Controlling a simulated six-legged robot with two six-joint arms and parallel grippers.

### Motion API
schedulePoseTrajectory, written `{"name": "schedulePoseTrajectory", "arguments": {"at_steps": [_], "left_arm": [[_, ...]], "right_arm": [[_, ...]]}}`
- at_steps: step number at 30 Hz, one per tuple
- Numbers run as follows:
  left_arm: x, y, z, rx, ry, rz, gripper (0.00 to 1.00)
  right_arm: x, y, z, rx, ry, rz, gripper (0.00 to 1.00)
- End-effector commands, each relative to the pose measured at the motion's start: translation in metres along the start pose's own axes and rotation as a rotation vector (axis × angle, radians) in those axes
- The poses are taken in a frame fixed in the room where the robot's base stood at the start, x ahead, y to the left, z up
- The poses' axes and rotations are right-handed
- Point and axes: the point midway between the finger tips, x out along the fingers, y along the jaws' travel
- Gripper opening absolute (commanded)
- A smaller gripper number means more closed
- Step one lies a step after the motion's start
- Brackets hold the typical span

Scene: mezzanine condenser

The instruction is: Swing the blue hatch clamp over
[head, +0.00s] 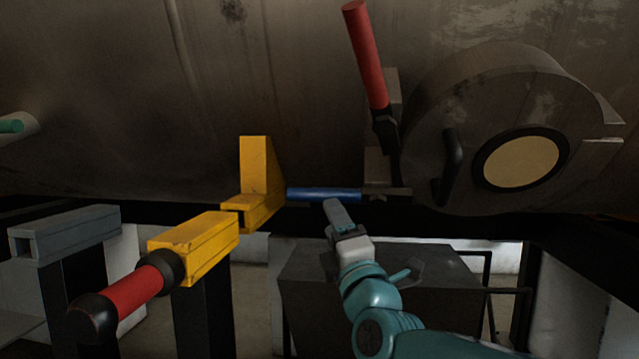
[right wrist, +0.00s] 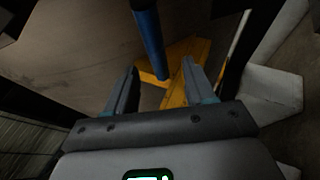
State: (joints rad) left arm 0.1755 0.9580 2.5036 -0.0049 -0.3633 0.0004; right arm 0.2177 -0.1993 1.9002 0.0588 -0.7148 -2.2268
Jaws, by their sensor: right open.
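The blue hatch clamp handle (head: 325,195) lies almost level, pointing left from a dark pivot bracket at the left of the round hatch (head: 430,130). In the right wrist view the blue handle (right wrist: 148,40) comes down from the top, its end showing in the gap between the fingers. My right gripper (head: 336,210) is open, just below the handle in the head view. In the right wrist view its fingers (right wrist: 160,75) stand apart with nothing gripped. I cannot tell whether they touch the handle. My left gripper is not in view.
A red handle (head: 366,55) stands steeply above the blue one. A yellow bracket (head: 258,170) is close to the blue handle's left end. A red bar with black ends (head: 138,292) juts out at lower left, by a grey beam (head: 65,232). A dark box (head: 430,275) stands below.

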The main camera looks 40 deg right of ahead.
Motion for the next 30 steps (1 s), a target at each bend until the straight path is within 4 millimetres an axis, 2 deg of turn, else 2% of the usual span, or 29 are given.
{"name": "schedulePoseTrajectory", "arguments": {"at_steps": [1,6,12,18,25,26,30], "left_arm": [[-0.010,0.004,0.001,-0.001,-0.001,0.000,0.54],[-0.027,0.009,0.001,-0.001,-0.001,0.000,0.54],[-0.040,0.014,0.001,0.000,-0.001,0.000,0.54],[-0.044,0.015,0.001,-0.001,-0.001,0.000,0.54],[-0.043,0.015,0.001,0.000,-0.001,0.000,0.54],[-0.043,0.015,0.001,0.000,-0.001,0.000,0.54],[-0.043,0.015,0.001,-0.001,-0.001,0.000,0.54]], "right_arm": [[0.016,0.004,0.001,-0.001,-0.002,-0.001,0.54],[0.056,0.004,0.001,-0.001,-0.001,-0.001,0.54],[0.089,0.002,0.001,-0.001,-0.001,0.000,0.54],[0.102,0.000,0.001,0.000,-0.002,0.000,0.54],[0.103,-0.002,0.001,0.000,-0.002,0.000,0.54],[0.103,-0.002,0.001,0.000,-0.002,0.000,0.50],[0.103,-0.001,0.001,0.000,-0.002,0.000,0.05]]}}
